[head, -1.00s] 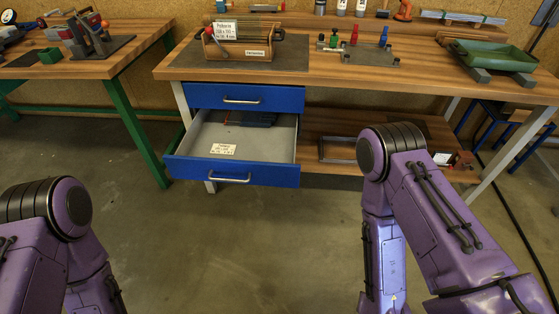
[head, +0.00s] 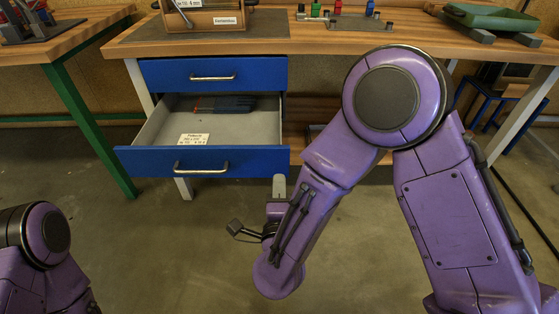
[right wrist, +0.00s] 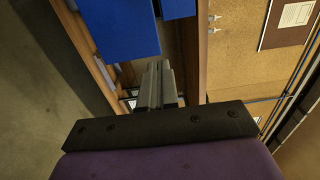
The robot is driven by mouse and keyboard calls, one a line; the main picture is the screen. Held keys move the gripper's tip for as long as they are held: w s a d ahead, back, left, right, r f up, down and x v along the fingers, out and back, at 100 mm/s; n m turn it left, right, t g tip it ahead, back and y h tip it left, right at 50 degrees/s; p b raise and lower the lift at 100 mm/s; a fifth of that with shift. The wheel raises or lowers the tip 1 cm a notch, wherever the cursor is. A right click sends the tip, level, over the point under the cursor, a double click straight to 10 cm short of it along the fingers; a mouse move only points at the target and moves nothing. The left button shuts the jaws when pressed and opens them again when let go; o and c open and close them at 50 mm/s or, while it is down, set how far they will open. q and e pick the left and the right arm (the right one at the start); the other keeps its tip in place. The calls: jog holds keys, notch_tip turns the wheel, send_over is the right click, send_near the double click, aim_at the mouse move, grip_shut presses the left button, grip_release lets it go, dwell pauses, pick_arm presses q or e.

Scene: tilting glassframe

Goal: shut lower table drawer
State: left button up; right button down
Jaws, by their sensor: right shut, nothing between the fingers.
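The lower drawer (head: 135,162) of the table is pulled out, its grey inside showing. It has a blue front with a silver bar handle (head: 201,170). The upper blue drawer (head: 160,75) above it is shut. My right gripper (head: 279,184) points at the right end of the lower drawer's front, just below its bottom edge in the head view; touching or apart, I cannot tell. In the right wrist view my fingers (right wrist: 158,84) are together and empty, with the blue lower drawer front (right wrist: 120,28) ahead and to the left. My left gripper is out of view.
A dark tool set (head: 225,104) and a white label card (head: 194,139) lie in the open drawer. The wooden tabletop (head: 330,42) carries a holder, small coloured parts and a green tray (head: 490,20). A green-legged table stands at the left. The floor before the drawer is clear.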

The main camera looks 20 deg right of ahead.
aim_at(280, 156)
jog(key=x, duration=0.9)
jog(key=shift+w+d+f, duration=0.1)
jog(key=shift+w+d, duration=0.05)
jog(key=shift+w, duration=0.2)
